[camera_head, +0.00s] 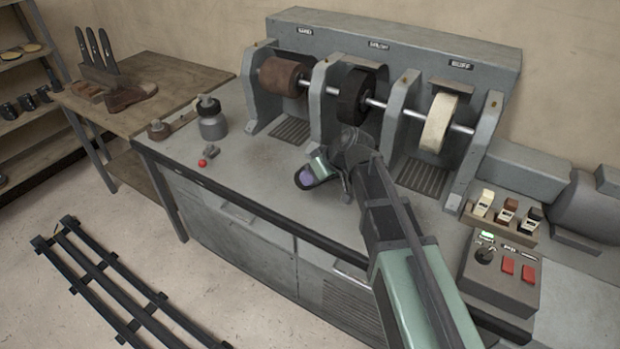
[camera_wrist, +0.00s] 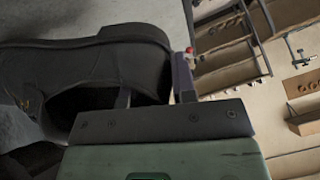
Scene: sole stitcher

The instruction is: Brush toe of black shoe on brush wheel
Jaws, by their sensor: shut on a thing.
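The black shoe (camera_wrist: 90,75) fills the left of the wrist view, with its opening facing the camera. My gripper (camera_wrist: 155,88) is shut on its rear wall; one finger is inside the opening and a purple-edged finger lies outside. In the head view my gripper (camera_head: 316,172) is low over the bench, in front of the machine. Only a small dark part of the shoe shows there, and its toe is hidden. The black brush wheel (camera_head: 354,98) is the middle wheel on the machine, above and behind my gripper. The shoe appears apart from it.
A brown sanding wheel (camera_head: 284,76) is left of the brush wheel and a pale buff wheel (camera_head: 438,122) is right, between grey supports. A control box (camera_head: 500,275) sits at front right. A grey jar (camera_head: 212,122) and red knob (camera_head: 203,163) stand on the bench's left.

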